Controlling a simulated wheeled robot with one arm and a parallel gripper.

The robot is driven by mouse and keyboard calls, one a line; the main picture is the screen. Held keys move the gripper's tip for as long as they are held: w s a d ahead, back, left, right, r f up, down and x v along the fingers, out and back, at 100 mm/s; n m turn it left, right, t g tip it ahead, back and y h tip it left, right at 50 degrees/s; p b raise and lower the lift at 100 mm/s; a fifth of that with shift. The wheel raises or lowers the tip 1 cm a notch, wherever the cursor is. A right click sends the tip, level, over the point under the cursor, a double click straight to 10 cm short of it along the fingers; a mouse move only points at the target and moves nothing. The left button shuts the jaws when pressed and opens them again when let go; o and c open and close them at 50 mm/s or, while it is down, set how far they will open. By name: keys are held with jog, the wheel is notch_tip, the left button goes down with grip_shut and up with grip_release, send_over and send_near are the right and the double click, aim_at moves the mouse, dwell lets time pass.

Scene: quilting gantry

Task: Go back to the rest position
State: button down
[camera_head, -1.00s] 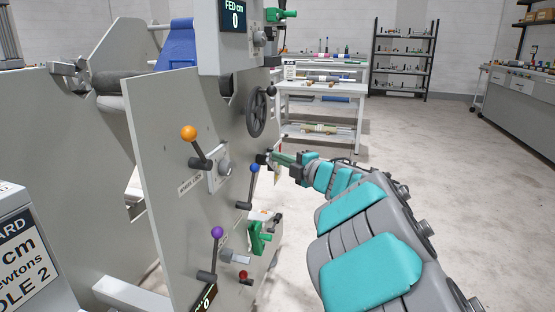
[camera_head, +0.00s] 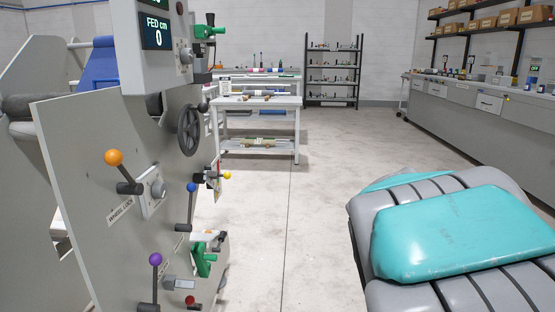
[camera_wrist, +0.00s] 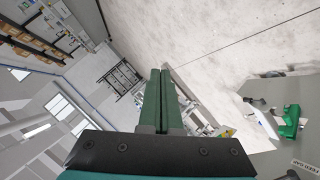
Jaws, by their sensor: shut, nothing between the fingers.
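My gripper (camera_wrist: 160,75) shows in the wrist view as two long green fingers lying together, shut and empty. It points out into free space and touches nothing. In the head view my gripper is hidden; only my teal and grey arm shows at the lower right, apart from the machine. The grey gantry panel (camera_head: 85,165) stands at the left of the head view. It carries an orange-knobbed lever (camera_head: 114,158), a blue-knobbed lever (camera_head: 191,188) and a purple-knobbed lever (camera_head: 155,260).
A black handwheel (camera_head: 189,131) and a green clamp (camera_head: 203,262) stick out from the gantry. A white table (camera_head: 262,103) stands behind, with a dark shelf (camera_head: 332,75) beyond. A long grey counter (camera_head: 470,115) runs along the right. The floor (camera_head: 320,185) between is clear.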

jog(key=s+f+m+g, duration=0.2)
jog(key=s+f, duration=0.2)
jog(key=s, duration=0.3)
jog(key=s+f+m+g+y, duration=0.1)
jog(key=s+f+g, duration=0.25)
jog(key=s, duration=0.35)
jog(key=s+f+m+g, duration=0.2)
jog(key=s+f, duration=0.2)
jog(key=s, duration=0.3)
jog(key=s+a+f+g+y, duration=0.1)
jog(key=s+a, duration=0.3)
jog(key=s, duration=0.5)
jog(key=s+a+f+g+y, duration=0.2)
jog(key=s+a+f+g, duration=0.1)
jog(key=s, duration=0.6)
jog(key=shift+s+a+m+g, duration=0.4)
jog(key=shift+a+g, duration=0.25)
jog(key=shift+a, duration=0.25)
